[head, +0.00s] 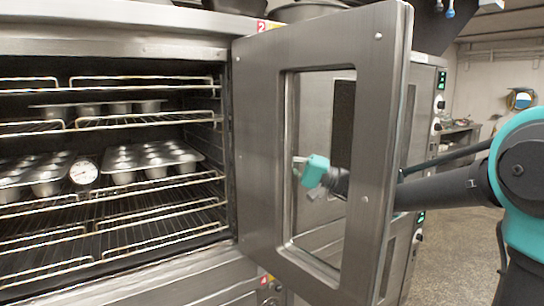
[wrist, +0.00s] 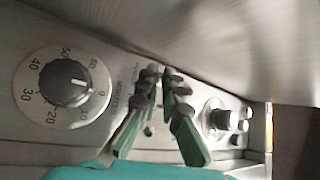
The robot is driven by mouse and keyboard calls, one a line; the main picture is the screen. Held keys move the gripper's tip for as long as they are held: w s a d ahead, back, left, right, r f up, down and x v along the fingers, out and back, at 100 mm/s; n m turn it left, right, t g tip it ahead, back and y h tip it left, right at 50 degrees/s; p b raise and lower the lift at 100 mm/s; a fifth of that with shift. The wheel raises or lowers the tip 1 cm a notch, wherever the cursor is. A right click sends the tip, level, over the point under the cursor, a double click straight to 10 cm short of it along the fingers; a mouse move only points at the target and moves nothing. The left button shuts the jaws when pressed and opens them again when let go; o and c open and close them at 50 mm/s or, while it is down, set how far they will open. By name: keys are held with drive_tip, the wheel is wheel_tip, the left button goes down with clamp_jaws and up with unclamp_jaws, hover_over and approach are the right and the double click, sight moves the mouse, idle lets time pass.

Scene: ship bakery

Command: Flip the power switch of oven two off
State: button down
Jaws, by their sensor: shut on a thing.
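Oven two (head: 130,50) carries a red "2" label (head: 262,26) at its top edge. Its glass door (head: 256,150) stands open. My gripper (head: 300,168) shows through the door window, in front of the steel behind it. In the wrist view my gripper (wrist: 163,80) has its green fingers drawn together at the control panel (wrist: 105,60), shut on a small control that looks like the power switch. The fingertips mostly hide it, so its position cannot be told. A timer dial (wrist: 66,82) is left of the fingers. A round knob (wrist: 222,121) is right of them.
The open door stands between the head camera and my gripper, and my forearm passes behind it. Muffin tins (head: 150,160) and an oven thermometer (head: 84,171) sit on the racks inside. More ovens (head: 428,90) stand behind. Free floor (head: 450,255) lies at the right.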

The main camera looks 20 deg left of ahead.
drive_tip(key=shift+f+n+y, duration=0.15)
drive_tip(key=shift+n+y, duration=0.15)
drive_tip(key=shift+n, duration=0.2)
drive_tip(key=c, duration=2)
unclamp_jaws()
drive_tip(key=v, duration=1.2)
drive_tip(key=shift+w, duration=0.25)
